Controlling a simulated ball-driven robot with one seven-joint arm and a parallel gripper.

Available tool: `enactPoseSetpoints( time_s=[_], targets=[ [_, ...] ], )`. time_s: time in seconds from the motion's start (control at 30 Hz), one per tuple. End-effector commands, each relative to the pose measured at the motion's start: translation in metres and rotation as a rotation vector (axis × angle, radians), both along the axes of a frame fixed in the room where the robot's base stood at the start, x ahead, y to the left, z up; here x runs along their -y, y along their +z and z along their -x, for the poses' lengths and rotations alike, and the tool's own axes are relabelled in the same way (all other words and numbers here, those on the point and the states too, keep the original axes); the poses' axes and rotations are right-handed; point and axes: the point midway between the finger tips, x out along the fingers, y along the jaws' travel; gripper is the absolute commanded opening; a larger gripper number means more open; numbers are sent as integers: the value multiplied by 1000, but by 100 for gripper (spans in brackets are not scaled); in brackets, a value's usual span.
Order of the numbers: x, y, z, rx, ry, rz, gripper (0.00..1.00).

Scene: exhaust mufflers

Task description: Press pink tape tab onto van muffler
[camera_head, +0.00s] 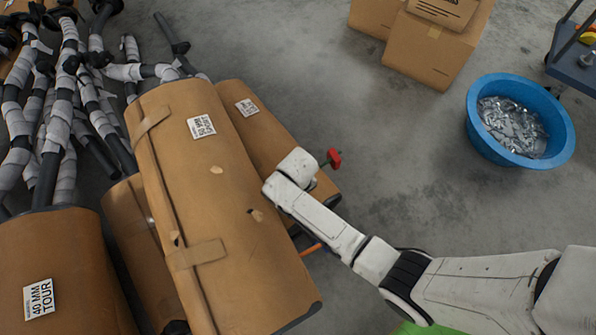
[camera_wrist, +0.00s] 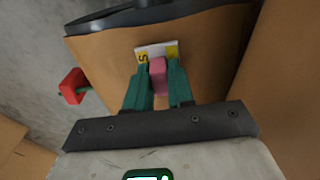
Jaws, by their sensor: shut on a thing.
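In the wrist view my gripper (camera_wrist: 159,72) has two teal fingers shut on a small pink tape tab (camera_wrist: 158,76). The tab's far end is in front of a white and yellow label (camera_wrist: 150,52) on a brown-wrapped muffler (camera_wrist: 108,60) with a dark end rim. I cannot tell whether the tab touches the label. In the head view the arm's end hides the fingers and the tab. It is at the lower end of a brown-wrapped muffler (camera_head: 262,132) with a white label (camera_head: 246,107). I cannot read which muffler is the van one.
A larger wrapped muffler (camera_head: 205,215) lies to the left, and one labelled 40 MM TOUR (camera_head: 62,275) is at lower left. A red part (camera_head: 333,158) sticks out beside my arm's end. A blue tub (camera_head: 484,132) and cardboard boxes (camera_head: 428,50) stand right. Floor between is clear.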

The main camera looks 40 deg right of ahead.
Motion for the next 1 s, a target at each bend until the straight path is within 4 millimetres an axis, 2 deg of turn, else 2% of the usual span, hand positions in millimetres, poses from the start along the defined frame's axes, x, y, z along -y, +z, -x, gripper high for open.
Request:
enactPoseSetpoints(
  time_s=[0.43, 1.0],
  targets=[
    [0, 3, 0, 0, 0, 0, 0],
    [0, -6, 0, 0, 0, 0, 0]
  ],
)
